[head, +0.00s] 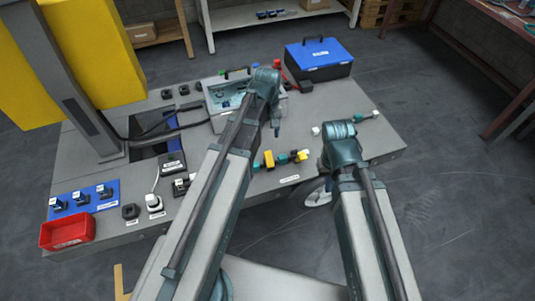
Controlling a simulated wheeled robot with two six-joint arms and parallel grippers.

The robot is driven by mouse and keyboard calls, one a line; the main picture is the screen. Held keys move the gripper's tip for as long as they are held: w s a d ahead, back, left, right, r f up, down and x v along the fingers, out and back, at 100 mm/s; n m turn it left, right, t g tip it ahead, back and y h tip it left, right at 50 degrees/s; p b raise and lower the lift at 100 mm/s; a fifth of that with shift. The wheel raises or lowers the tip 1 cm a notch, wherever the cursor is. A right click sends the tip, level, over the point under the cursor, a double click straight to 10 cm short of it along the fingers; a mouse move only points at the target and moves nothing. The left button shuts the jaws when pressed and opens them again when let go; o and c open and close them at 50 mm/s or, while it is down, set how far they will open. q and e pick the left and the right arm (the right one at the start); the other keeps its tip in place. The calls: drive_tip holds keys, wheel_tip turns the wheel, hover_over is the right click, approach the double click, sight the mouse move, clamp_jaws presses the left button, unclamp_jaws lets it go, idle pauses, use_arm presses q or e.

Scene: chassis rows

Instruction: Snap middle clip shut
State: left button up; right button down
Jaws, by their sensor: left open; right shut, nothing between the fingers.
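No clip can be named for certain at this size. A row of small teal, yellow and white parts (271,159) lies near the table's front edge, between my arms. Three small black parts with pale tops (80,197) stand in a row on a blue mat at the left; I cannot tell whether they are clips. My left gripper (277,127) is open and points down over the table, by the grey tray. My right gripper (341,131) is shut and empty near the table's right part; its fingertips are mostly hidden by the wrist.
A grey tray (220,121) holds small parts behind my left arm. A blue-lidded case (320,53) stands at the back right. A red bin (67,233) sits at the front left corner. A yellow-clad column (75,105) rises at the left. The table's right end (385,139) is mostly clear.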

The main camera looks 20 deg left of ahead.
sight(267, 152)
use_arm(q)
wheel_tip(267, 152, down, 9)
drive_tip(key=b, duration=0.8)
drive_tip(key=shift+r, duration=0.1)
drive_tip(key=shift+c, duration=0.2)
clamp_jaws()
